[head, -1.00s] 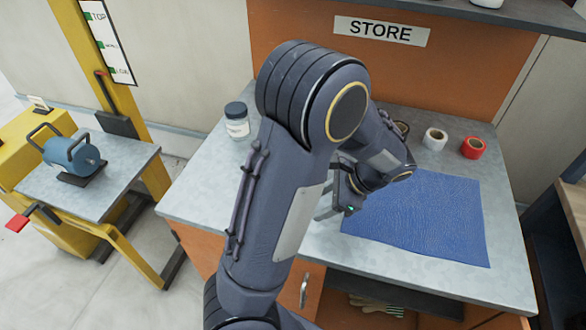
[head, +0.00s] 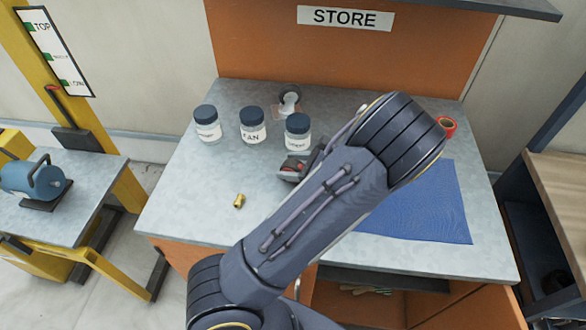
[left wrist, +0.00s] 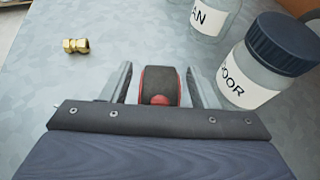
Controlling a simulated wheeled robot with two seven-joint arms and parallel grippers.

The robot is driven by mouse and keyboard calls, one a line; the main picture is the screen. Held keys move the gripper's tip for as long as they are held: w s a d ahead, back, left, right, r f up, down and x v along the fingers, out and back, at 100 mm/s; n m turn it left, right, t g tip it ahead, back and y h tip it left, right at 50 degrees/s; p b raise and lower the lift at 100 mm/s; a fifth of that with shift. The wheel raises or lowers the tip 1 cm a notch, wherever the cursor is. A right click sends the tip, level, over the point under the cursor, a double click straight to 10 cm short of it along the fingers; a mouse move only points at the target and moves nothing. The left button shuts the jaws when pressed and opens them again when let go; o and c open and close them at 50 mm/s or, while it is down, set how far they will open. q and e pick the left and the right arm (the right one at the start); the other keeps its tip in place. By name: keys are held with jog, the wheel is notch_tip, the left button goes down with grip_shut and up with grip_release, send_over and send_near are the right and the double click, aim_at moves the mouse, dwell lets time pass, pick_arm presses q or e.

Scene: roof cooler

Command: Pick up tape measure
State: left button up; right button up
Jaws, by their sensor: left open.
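The tape measure (head: 292,168), dark with red parts, sits on the grey worktop in front of the right-hand jar. In the left wrist view the tape measure (left wrist: 159,86) shows a black band, red sides and a red button. My left gripper (left wrist: 158,84) is open, with one finger on each side of it. I cannot tell whether either finger touches it. In the head view my left arm hides most of the gripper and part of the tape measure. My right gripper is not in view.
Three dark-lidded jars (head: 253,127) stand behind; the nearest jar (left wrist: 262,62) is close to my right-hand finger in the wrist view. A brass fitting (head: 239,201) lies at the left front. A blue mat (head: 435,210) and red tape roll (head: 447,126) are right.

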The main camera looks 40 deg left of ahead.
pick_arm(q)
jog(key=shift+s+a+f, duration=0.15)
jog(key=shift+a+f, duration=0.2)
jog(key=shift+a, duration=0.25)
jog(key=c, duration=1.1)
grip_shut()
jog(key=shift+r, duration=0.15)
